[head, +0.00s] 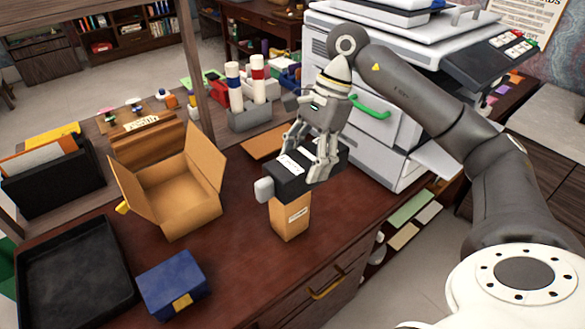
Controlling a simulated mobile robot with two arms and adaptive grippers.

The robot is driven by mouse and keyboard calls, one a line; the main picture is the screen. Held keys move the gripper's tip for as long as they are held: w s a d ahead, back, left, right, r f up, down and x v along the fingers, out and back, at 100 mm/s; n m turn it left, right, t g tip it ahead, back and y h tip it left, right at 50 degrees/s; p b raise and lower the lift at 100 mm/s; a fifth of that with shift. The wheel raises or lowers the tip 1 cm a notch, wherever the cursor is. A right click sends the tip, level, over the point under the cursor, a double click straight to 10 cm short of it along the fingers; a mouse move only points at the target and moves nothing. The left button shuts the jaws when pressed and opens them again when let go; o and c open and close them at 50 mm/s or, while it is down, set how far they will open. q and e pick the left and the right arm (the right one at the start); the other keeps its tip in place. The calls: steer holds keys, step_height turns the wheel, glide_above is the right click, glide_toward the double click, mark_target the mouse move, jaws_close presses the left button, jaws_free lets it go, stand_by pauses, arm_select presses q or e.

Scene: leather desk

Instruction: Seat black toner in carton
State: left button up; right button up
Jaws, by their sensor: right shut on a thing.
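The black toner (290,183) is a long dark cartridge with a white label and a grey end piece at its left. My right gripper (318,165) comes down on it from above and is shut on its right part. The open carton (183,208) stands to the left with its flaps spread, and its inside looks empty. The toner is apart from the carton, to its right. My left gripper is not in view.
A small brown box (290,218) stands just below the toner; I cannot tell if they touch. A blue box (172,284) and a black tray (75,274) lie at the front left. A grey holder (250,117) with upright tubes stands behind. The printer (385,130) is at right.

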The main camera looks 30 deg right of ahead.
steer(key=w+d+f+p, duration=0.1)
steer(key=w+f+p, duration=0.2)
steer(key=w+f, duration=0.4)
step_height(320, 180, down, 2)
steer(key=shift+d+f, duration=0.25)
steer(key=shift+d, duration=0.15)
steer(key=shift+f, duration=0.1)
steer(key=shift+f, duration=0.15)
steer(key=o, duration=1.4)
steer(key=shift+c, duration=0.2)
